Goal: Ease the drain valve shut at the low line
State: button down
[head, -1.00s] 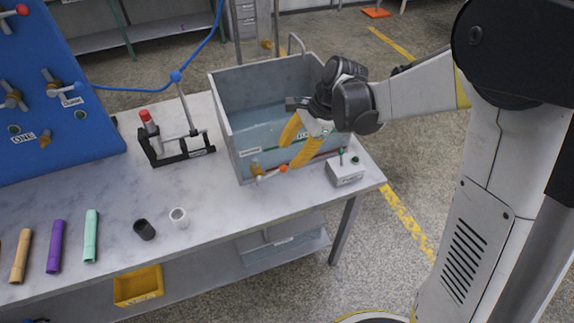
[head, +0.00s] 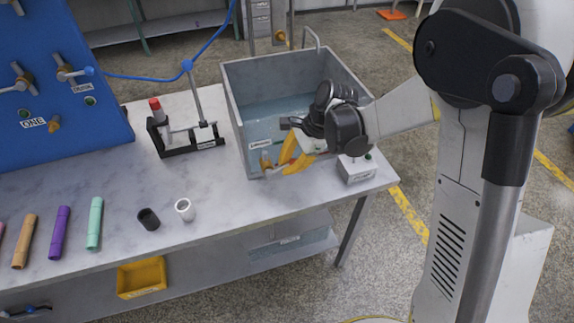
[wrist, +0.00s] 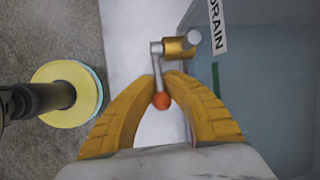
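The drain valve (wrist: 181,47) is a brass body on the outer wall of the grey water tank (head: 240,118), beside a DRAIN label (wrist: 217,27). Its silver lever (wrist: 156,66) ends in an orange ball (wrist: 161,101) and lies across the body's line in the wrist view. My gripper (wrist: 160,78) has its two yellow fingertips closed in on the lever's stem, one on each side, with the ball just inside the fingers. In the head view the gripper (head: 285,165) is low at the tank's front wall; the ball is hidden there.
A small grey box (head: 356,170) stands close right of the gripper. A black stand with a red-topped part (head: 183,138) is left of the tank. Short tubes (head: 95,223) and two small cups (head: 184,209) lie at the front left. A blue panel (head: 75,40) stands behind.

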jog(key=y+b, duration=0.1)
jog(key=f+y+b, duration=0.1)
jog(key=shift+w+d+f+g+b, duration=0.1)
jog(key=shift+d+f+g+b, duration=0.1)
jog(key=shift+f+g+b, duration=0.15)
jog(key=shift+r+y+b, duration=0.1)
jog(key=shift+y+b, duration=0.25)
jog(key=shift+y, duration=0.05)
jog(key=shift+r, duration=0.1)
jog(key=c, duration=1.2)
grip_release()
